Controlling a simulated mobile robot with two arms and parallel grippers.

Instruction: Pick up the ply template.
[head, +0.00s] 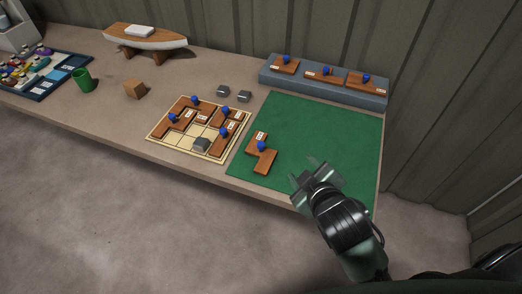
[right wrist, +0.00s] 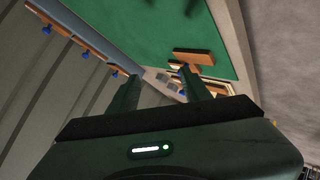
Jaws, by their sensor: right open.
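A brown wooden ply template (head: 265,160) lies on the green mat (head: 320,120), near its front left part. It has a stepped outline, a blue knob and a white label. My right gripper (head: 306,180) is open and empty, to the right of the template and apart from it, over the front of the mat. In the right wrist view the template (right wrist: 193,57) shows beyond one finger, which partly hides it. My left gripper is not in view.
Left of the mat, a pale gridded board (head: 170,138) holds several similar knobbed pieces and a grey block (head: 201,144). A grey rack (head: 330,90) with wooden pieces stands behind the mat. Two grey blocks (head: 233,94), a wooden cube (head: 134,89), a green cup (head: 82,80) and a boat model (head: 145,40) stand further left.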

